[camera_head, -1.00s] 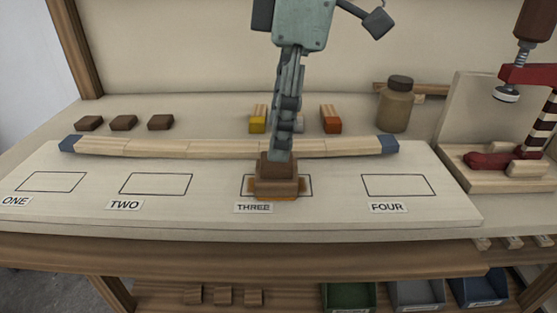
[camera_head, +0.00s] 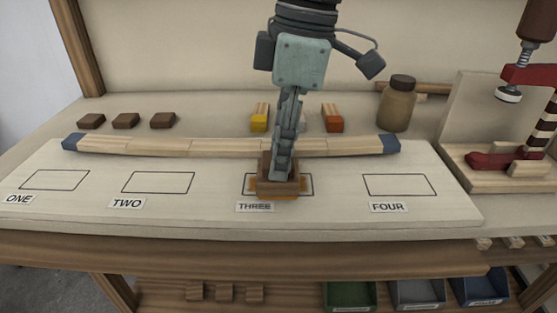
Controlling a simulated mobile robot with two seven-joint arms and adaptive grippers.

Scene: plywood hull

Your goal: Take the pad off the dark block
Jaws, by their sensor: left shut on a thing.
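My left gripper (camera_head: 279,174) points straight down over the outlined place marked THREE. It is shut on a brown piece, apparently the pad, in the stack there; the fingers hide much of it. The dark block (camera_head: 276,190) is the brown body low in this stack, and the line between pad and block is hard to see. An orange-brown edge shows under the stack, on the white board. My right gripper is not in view.
The white board (camera_head: 100,212) has empty outlines at ONE, TWO and FOUR. A red clamp (camera_head: 490,160) stands right.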

